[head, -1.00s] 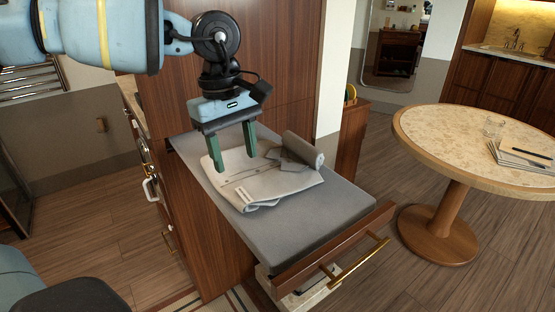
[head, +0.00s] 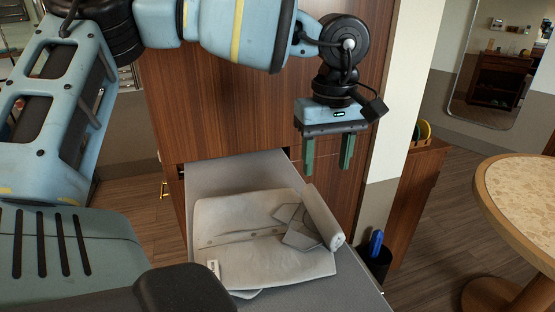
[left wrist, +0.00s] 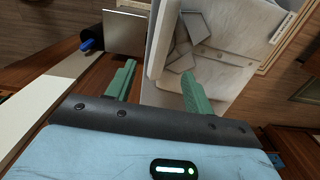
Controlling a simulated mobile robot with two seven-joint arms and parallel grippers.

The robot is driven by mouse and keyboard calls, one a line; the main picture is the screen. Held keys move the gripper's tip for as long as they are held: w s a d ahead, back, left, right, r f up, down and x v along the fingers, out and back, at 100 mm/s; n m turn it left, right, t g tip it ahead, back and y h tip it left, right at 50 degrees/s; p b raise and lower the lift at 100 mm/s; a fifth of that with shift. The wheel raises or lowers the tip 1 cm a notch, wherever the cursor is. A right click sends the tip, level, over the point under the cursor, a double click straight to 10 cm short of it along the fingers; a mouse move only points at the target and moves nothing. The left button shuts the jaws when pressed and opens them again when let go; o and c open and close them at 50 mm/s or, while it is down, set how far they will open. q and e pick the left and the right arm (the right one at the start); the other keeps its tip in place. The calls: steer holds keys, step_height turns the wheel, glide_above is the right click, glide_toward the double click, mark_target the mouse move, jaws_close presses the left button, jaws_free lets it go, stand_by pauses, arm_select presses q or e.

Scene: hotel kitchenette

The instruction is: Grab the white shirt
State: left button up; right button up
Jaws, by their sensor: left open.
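The white shirt (head: 235,257) lies folded on a grey pull-out surface (head: 215,177), with a rolled part along its right side and small grey flaps beside the roll. It also shows in the left wrist view (left wrist: 222,80), at the upper right. My left gripper (head: 327,168) is open and empty, fingers pointing down. In the head view it appears above and behind the shirt's rolled right end, apart from it. In the left wrist view the fingers (left wrist: 158,74) are spread, one overlapping the shirt's image. My right gripper is out of view.
A wooden cabinet panel (head: 235,100) rises behind the pull-out surface. A dark bin (head: 376,262) with a blue item stands at its right. A round table (head: 520,190) stands farther right. Wooden floor (head: 430,240) is free between them.

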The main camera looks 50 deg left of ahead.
mark_target(323, 203)
arm_select(q)
steer(key=shift+s+f, duration=0.2)
steer(key=shift+f, duration=0.5)
steer(key=shift+w+f, duration=0.15)
steer(key=shift+f, duration=0.5)
steer(key=shift+d+f+p, duration=0.15)
steer(key=shift+f+p, duration=0.15)
steer(key=shift+f, duration=1)
steer(key=shift+d+f+p, duration=0.1)
steer(key=shift+f+p, duration=0.15)
steer(key=shift+f, duration=1)
steer(key=shift+c, duration=0.4)
jaws_close()
